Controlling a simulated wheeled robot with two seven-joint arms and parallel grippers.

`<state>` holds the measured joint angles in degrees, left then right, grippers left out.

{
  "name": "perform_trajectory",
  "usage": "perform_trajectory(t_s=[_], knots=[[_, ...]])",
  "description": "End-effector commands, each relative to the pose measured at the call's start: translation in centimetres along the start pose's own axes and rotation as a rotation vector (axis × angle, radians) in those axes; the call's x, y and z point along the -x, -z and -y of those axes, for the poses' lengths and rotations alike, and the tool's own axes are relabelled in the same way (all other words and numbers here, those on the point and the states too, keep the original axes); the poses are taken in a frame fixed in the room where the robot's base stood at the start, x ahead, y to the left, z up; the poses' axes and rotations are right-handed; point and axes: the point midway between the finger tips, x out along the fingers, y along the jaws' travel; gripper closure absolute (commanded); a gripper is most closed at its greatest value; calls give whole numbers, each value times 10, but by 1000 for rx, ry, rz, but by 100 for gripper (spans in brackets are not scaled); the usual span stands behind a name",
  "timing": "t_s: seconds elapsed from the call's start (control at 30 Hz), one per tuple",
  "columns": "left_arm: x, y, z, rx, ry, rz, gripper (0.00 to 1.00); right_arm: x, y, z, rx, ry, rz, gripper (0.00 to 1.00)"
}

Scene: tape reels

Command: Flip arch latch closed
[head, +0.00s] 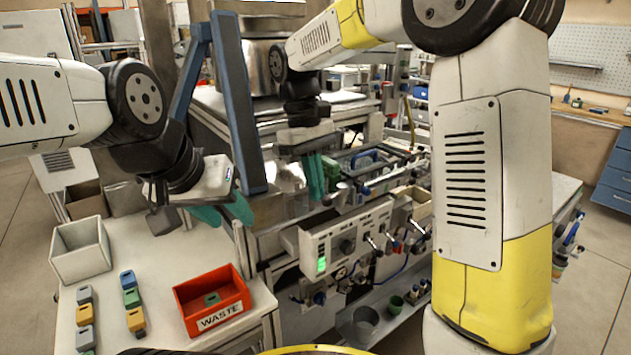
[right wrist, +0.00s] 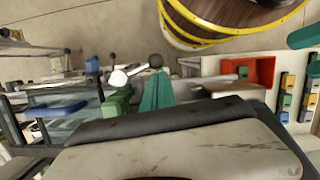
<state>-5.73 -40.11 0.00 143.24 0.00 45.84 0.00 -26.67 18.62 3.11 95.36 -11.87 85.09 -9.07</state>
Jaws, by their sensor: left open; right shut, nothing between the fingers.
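A blue arch-shaped handle (head: 365,157) sits on the machine behind the control panel. I cannot tell for sure whether it is the arch latch, or whether it is open or closed. A blue piece also shows at the left of the right wrist view (right wrist: 55,108). My right gripper (head: 316,178) points down over the machine, left of the blue handle, with its teal fingers together and empty. One teal finger shows in the right wrist view (right wrist: 156,92), beside a green block (right wrist: 117,103). My left gripper (head: 223,213) is open and empty above the back of the white table.
A tall blue frame (head: 238,105) stands between my arms. The control panel (head: 345,240) has a green light and levers. A red waste bin (head: 212,300), a grey bin (head: 80,250) and several small coloured blocks (head: 135,318) are on the white table.

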Motion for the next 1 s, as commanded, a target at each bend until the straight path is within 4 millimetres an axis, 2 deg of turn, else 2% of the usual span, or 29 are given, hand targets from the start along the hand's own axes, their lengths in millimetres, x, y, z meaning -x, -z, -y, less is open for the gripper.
perform_trajectory(t_s=[0.67,1.0], knots=[[0,0,0,0,0,0,57,-1,-5,2,92,-23,0,100],[0,0,0,0,0,0,57,-4,-16,4,255,-65,1,100]])
